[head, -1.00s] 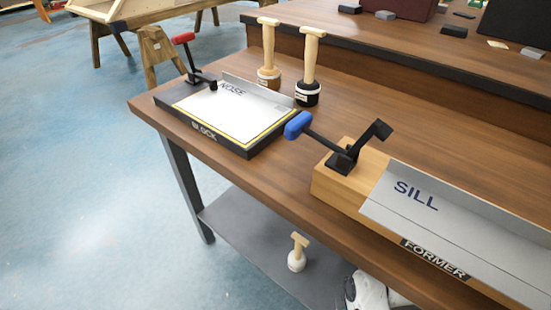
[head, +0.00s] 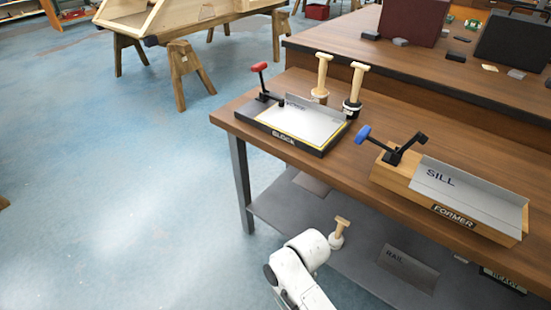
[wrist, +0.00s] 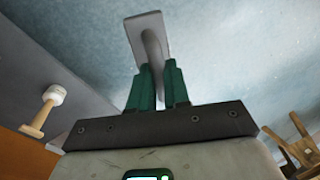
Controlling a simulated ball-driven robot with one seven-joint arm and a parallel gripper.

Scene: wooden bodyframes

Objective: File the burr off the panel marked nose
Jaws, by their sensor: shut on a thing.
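The pale metal nose panel (head: 308,123) lies on the black block (head: 290,145) at the table's left end. No burr can be made out at this size. My gripper (wrist: 158,75) shows in the wrist view, its green fingers shut on a grey tool (wrist: 150,25) with a flat plate and curved handle. The tool is held over the blue floor, apart from the table. The head view does not show the gripper.
Two wooden-handled tools (head: 321,80) stand behind the block. The sill panel (head: 470,188) lies on the wooden former with a blue-handled clamp (head: 363,133). The lower shelf (head: 285,205) holds a rail panel (head: 408,268) and another handled tool (head: 339,232). Floor left of the table is open.

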